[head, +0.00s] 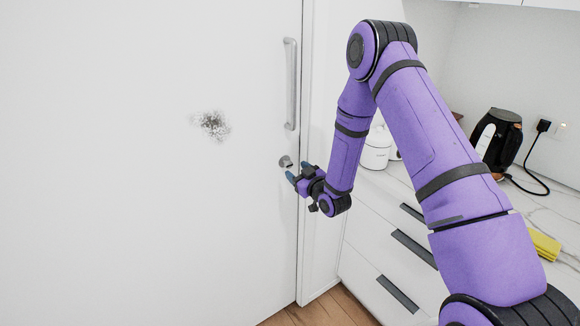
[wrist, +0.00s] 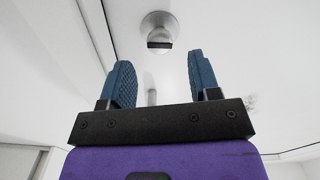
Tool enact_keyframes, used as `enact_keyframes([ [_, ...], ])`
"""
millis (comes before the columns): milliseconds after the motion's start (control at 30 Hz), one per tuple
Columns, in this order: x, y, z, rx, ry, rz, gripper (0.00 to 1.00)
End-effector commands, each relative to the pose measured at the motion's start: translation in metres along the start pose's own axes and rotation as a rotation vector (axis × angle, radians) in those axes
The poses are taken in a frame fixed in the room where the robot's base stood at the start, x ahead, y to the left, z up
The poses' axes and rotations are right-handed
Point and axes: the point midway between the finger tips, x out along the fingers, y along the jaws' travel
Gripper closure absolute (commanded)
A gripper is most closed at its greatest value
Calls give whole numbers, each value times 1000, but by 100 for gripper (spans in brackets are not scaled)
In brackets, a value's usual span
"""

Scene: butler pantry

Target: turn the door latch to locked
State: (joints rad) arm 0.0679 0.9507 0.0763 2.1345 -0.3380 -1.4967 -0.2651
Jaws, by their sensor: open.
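The door latch (head: 285,161) is a small round metal fitting on the white door (head: 150,220), just below the long vertical handle (head: 290,85). In the wrist view the latch (wrist: 158,32) is a round silver disc with a dark bar lying across it, roughly horizontal in that picture. My gripper (head: 297,172) is open and empty, close to the latch at the door's right edge. In the wrist view my gripper's blue fingers (wrist: 163,80) stand apart, with the latch beyond the gap between them. I see no contact with the latch.
A counter with drawers (head: 400,250) stands right of the door. On it are a white canister (head: 376,152), a black kettle (head: 500,140) with a cord, and a yellow cloth (head: 543,244). The door has a dark speckled mark (head: 213,124). The space left of my gripper is clear.

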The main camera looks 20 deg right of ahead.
Motion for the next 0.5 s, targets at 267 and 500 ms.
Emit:
enact_keyframes([
  [267, 38, -1, 0, 1, 1, -1, 43],
  [500, 47, 0, 0, 1, -1, -1, 43],
])
